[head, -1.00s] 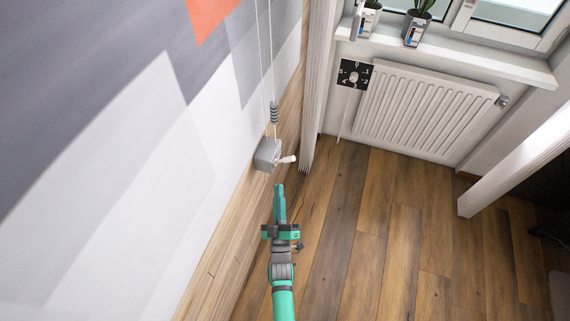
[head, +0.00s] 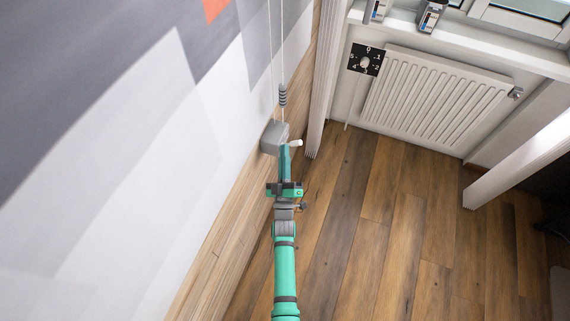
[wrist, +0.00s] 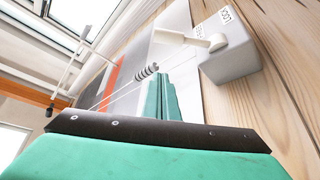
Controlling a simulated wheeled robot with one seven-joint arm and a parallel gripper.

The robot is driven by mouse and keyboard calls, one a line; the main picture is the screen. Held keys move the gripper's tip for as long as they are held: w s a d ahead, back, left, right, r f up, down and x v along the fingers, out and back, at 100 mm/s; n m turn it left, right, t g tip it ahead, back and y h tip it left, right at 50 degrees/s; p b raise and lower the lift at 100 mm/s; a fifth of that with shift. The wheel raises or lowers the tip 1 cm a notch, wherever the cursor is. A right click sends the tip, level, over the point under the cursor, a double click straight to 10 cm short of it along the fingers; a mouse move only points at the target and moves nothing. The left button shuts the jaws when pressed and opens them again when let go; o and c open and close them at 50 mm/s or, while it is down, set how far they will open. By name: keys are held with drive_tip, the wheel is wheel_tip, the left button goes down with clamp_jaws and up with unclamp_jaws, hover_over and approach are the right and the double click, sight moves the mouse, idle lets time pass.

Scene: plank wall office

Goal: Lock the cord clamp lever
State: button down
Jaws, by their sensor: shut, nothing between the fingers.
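The cord clamp is a grey box (head: 273,138) on the wooden plank wall, and it also shows in the wrist view (wrist: 232,62). Its white lever (head: 295,143) sticks out to the right in the head view. In the wrist view the lever (wrist: 185,39) points left from a round pivot. Lettering on the box is partly readable, with "LOCK" at one edge. My green gripper (head: 286,149) is shut and empty, its tips beside the box and close to the lever. In the wrist view the fingers (wrist: 160,98) lie below the lever; I cannot tell whether they touch it.
Two thin cords with a grey ribbed piece (head: 283,95) run down to the clamp. A white curtain (head: 323,80) hangs just right of it. A radiator (head: 435,95) and a black dial plate (head: 366,60) are farther back. The wooden floor (head: 400,220) is clear.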

sight(292, 144)
drive_tip(key=shift+w+d+f, duration=0.25)
drive_tip(key=shift+w+d, duration=0.15)
drive_tip(key=shift+w, duration=0.2)
drive_tip(key=shift+w+d+f, duration=0.25)
drive_tip(key=shift+w+d, duration=0.2)
drive_tip(key=shift+w, duration=0.15)
drive_tip(key=shift+w+d+f, duration=0.25)
drive_tip(key=shift+w+d, duration=0.15)
drive_tip(key=shift+w, duration=0.2)
drive_tip(key=shift+d, duration=0.1)
drive_tip(key=shift+f, duration=0.1)
